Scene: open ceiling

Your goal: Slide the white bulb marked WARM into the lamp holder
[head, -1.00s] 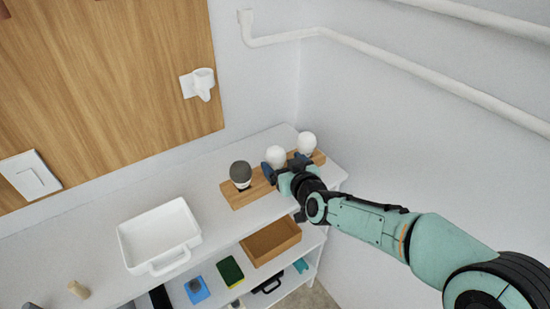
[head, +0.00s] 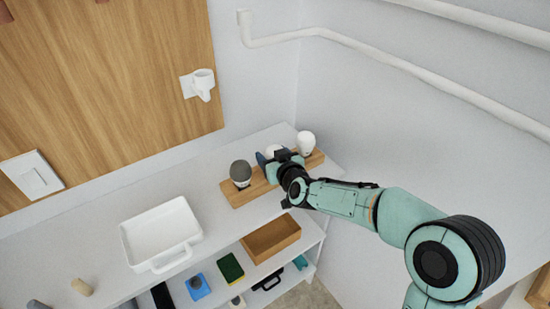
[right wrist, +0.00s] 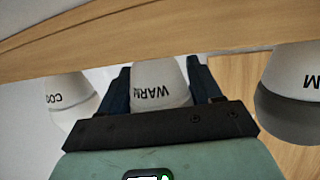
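The white bulb marked WARM (right wrist: 160,85) stands in the middle place of a wooden rack (head: 233,198). It also shows in the head view (head: 272,150), mostly hidden by my right gripper. My right gripper (head: 270,157) has one finger on each side of this bulb, close to its sides; in the right wrist view the fingers (right wrist: 160,80) look open around it, and contact is not clear. The lamp holder (head: 203,83) is a white cup-shaped fitting on the wooden wall panel, with nothing seen in it. My left gripper is not in view.
A white bulb marked COOL (right wrist: 72,100) and a grey bulb (head: 241,173) flank the held place on the rack. A white tray (head: 160,232) stands on the shelf top (head: 100,255). White pipes (head: 350,40) run along the wall above.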

